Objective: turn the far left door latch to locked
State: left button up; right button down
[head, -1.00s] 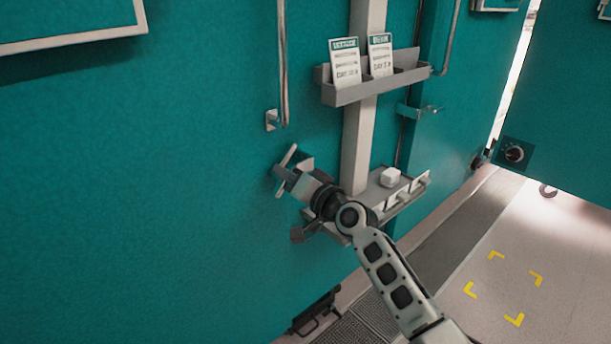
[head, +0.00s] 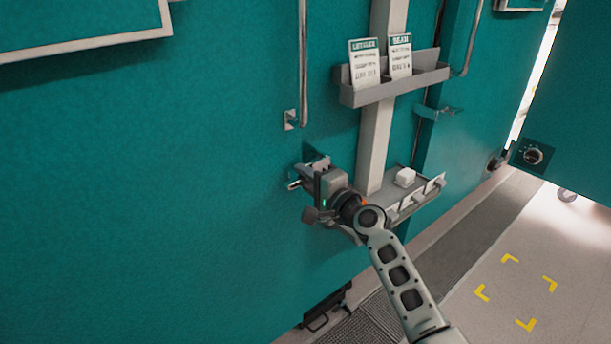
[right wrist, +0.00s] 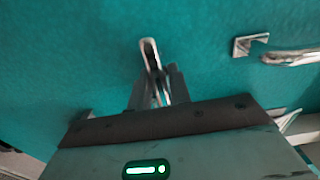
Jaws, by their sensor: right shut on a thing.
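The latch (head: 293,184) is a silver lever on the large teal door (head: 150,180) at the left. In the head view only a bright end of it shows beside my right gripper (head: 306,180). In the right wrist view, the lever (right wrist: 150,58) stands out between the two fingertips of the right gripper (right wrist: 157,88), which is shut on it. The gripper hides most of the latch and its mount in the head view, so I cannot tell its exact setting. My left gripper is in neither view.
A vertical pipe handle (head: 303,65) with a bracket is just above the latch. A grey shelf with two cards (head: 395,90) and a lower tray with a white block (head: 405,177) stand right of it. An open door with a dark knob (head: 533,154) is farther right.

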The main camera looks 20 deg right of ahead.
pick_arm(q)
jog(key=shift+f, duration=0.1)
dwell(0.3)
pick_arm(e)
jog(key=c, duration=1.3)
grip_release()
jog(key=shift+s, duration=0.1)
jog(key=shift+s+d, duration=0.15)
jog(key=shift+s, duration=0.05)
jog(key=v, duration=1.5)
jog(key=shift+s, duration=0.2)
